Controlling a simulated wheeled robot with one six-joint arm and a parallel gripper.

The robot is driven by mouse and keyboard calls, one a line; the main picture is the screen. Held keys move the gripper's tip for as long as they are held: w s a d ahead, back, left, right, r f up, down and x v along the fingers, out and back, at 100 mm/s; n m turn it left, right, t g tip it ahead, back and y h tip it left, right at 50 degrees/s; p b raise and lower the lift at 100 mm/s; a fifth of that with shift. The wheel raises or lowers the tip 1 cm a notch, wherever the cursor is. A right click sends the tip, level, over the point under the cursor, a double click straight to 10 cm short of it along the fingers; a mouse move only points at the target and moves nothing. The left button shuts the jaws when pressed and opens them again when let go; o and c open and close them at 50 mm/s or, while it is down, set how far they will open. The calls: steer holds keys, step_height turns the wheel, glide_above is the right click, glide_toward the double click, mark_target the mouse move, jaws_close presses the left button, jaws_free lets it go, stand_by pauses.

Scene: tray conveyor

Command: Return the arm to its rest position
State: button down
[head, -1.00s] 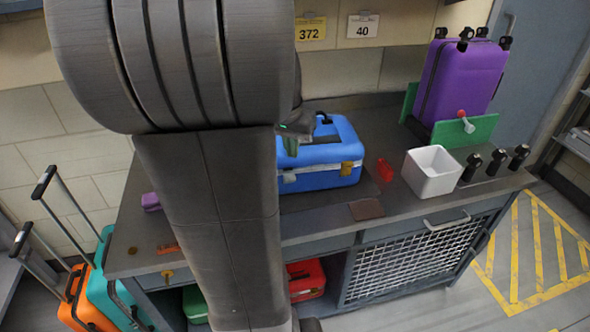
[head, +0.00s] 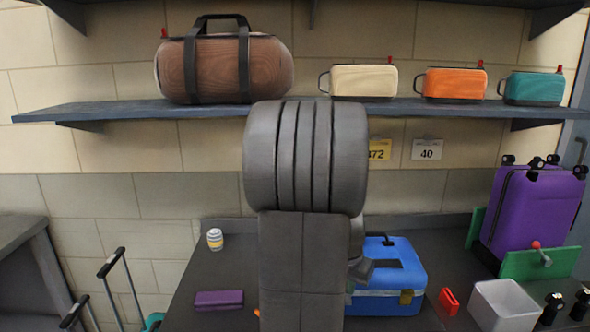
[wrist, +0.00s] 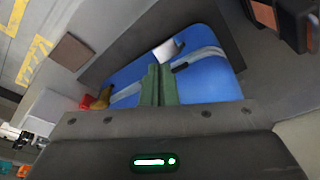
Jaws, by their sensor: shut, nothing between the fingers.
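My dark grey arm stands upright in the middle of the head view and hides part of the counter. My gripper shows in the wrist view, its two green fingers (wrist: 159,84) together with nothing held. In the wrist view the fingers appear in front of the blue case (wrist: 207,72); the gap between them cannot be judged. In the head view the blue case (head: 391,273) lies on the counter just right of my arm. There the fingertips are hidden behind my arm.
The shelf (head: 440,106) above holds a brown bag (head: 235,70) and several small cases. A purple suitcase (head: 530,215), white bin (head: 502,305) and red object (head: 449,301) are at right. A striped cup (head: 215,239) and purple box (head: 218,299) are at left.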

steer(key=shift+w+d+r+p, duration=0.2)
steer(key=shift+w+p, duration=0.35)
steer(key=shift+p, duration=0.25)
steer(key=shift+w+d+r+p, duration=0.1)
steer(key=shift+w+d+p, duration=0.1)
steer(key=shift+w+p, duration=0.5)
steer(key=shift+p+v, duration=0.85)
steer(key=shift+v, duration=0.7)
steer(key=shift+s, duration=0.2)
steer(key=shift+f, duration=0.1)
